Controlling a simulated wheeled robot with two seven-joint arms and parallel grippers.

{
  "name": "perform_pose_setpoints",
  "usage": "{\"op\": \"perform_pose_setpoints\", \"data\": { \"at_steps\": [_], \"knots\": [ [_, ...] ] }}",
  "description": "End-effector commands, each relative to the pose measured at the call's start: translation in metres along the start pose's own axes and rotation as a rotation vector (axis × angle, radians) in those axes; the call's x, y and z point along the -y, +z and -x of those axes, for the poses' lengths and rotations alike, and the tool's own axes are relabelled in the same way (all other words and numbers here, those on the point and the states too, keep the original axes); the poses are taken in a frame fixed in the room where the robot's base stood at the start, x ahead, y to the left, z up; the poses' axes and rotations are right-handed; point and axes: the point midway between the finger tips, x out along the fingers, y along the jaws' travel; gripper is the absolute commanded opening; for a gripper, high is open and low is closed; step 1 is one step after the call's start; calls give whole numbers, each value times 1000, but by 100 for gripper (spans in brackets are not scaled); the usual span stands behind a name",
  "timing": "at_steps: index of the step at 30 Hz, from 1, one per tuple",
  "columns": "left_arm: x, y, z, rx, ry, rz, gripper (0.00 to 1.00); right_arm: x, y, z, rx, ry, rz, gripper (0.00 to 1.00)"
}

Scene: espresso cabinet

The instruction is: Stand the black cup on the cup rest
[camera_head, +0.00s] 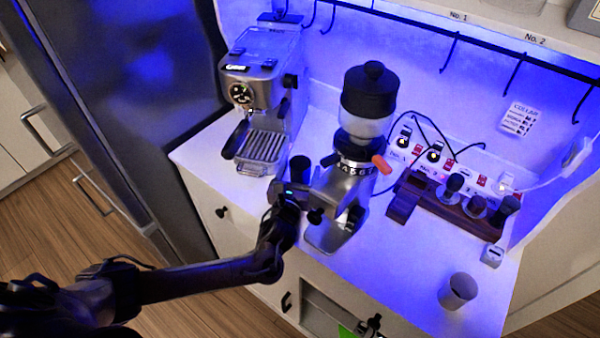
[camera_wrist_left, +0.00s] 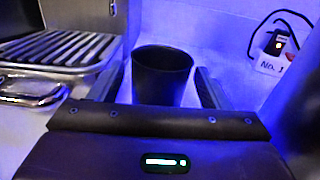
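The black cup (camera_head: 299,167) stands upright on the white counter, just right of the espresso machine. In the left wrist view the black cup (camera_wrist_left: 162,76) is between the two fingers of my left gripper (camera_wrist_left: 162,90). A gap shows between the cup and the left finger; the right finger is close to the cup, and I cannot tell whether it touches. My left gripper (camera_head: 297,186) is open in the head view, at the near side of the cup. The slatted cup rest (camera_head: 262,147) of the espresso machine is empty; it also shows in the left wrist view (camera_wrist_left: 62,48). My right gripper is out of view.
The espresso machine (camera_head: 262,75) stands left of the cup, and the grinder (camera_head: 368,105) stands close on the right. Further right are a wooden holder (camera_head: 445,205) with dark tools, power sockets with cables, and a grey cup (camera_head: 457,291). Hooks hang from the rail above.

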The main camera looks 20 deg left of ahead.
Motion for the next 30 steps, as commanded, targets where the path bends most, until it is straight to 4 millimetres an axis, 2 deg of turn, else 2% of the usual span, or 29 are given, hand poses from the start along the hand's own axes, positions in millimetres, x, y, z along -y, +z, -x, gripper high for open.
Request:
{"op": "perform_pose_setpoints", "data": {
  "at_steps": [2,11,17,22,26,30],
  "knots": [
    [0,0,0,0,0,0,60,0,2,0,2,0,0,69],
    [0,0,0,1,1,0,20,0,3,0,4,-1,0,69],
    [0,1,0,1,1,0,20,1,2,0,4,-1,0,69],
    [0,9,0,2,1,0,20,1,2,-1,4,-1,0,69],
    [0,26,0,4,1,2,20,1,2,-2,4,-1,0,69],
    [1,54,0,6,0,2,20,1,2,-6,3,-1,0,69]
  ]
}}
